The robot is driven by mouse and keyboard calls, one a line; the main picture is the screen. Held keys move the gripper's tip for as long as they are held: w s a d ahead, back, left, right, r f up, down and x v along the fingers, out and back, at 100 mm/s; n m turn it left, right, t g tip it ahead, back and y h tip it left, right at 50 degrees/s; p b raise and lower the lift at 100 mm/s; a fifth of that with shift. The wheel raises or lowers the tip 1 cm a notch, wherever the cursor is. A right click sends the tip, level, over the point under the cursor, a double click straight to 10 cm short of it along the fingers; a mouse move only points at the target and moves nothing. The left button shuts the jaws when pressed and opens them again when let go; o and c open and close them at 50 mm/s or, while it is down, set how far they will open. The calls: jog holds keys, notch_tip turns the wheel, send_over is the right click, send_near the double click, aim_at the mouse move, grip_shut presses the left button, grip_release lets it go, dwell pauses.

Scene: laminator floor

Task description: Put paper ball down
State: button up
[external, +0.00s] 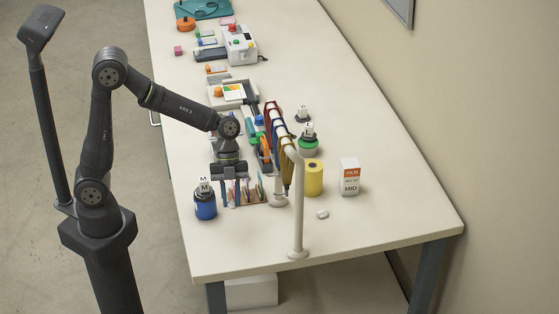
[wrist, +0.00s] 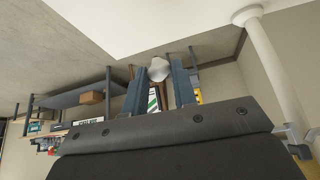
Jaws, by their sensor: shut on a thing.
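In the wrist view, the paper ball (wrist: 158,69) is a small white crumpled lump between the tips of my two blue-grey fingers. My gripper (wrist: 159,80) is shut on it. In the external view my gripper (external: 238,196) points down over the near left part of the table, just right of a blue bottle. I cannot make out the held ball in that view. The table (external: 390,220) is long and cream-coloured.
The blue bottle (external: 205,205) with a white tag stands close to my gripper. A rack with hanging strips (external: 280,145) and a white post (external: 298,210) stand to the right, with a yellow roll (external: 313,178), a film box (external: 349,177) and a small white lump (external: 322,214).

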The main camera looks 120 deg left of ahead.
jog(key=s+a+r+n+t+y, duration=0.25)
jog(key=a+r+n+y, duration=0.25)
jog(key=a+r+n, duration=1.15)
jog(key=m, duration=0.5)
send_over(353, 164)
jog(key=s, duration=0.2)
notch_tip(353, 164, down, 9)
jog(key=shift+f, duration=4.1)
jog(key=shift+f, duration=0.1)
jog(key=o, duration=1)
